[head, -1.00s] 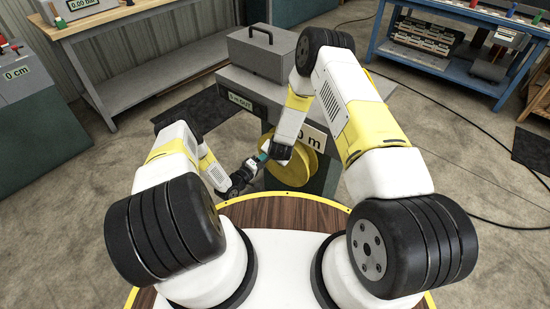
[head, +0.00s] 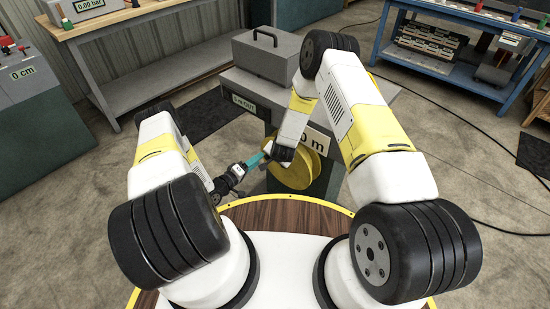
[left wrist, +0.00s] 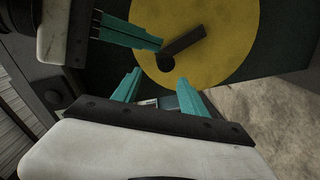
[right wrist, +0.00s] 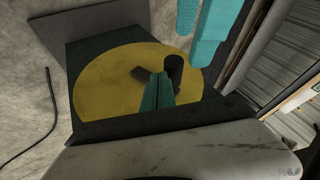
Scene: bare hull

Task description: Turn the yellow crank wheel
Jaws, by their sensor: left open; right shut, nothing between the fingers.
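In the right wrist view the wheel (right wrist: 105,95) carries a dark bar and an upright black handle (right wrist: 174,68). My right gripper (right wrist: 158,76) is shut and empty, its tips beside the handle; contact cannot be told. It also shows at upper left in the left wrist view (left wrist: 158,43). My left gripper (left wrist: 159,75) is open and empty, apart from the wheel, its fingers below the handle in that view.
A grey toolbox (head: 268,55) stands on the stand (head: 330,183). A wooden bench (head: 150,30) is at the back left and a blue workbench (head: 450,65) at the back right. A dark green cabinet (head: 40,120) is at the left. A black cable lies on the floor at right.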

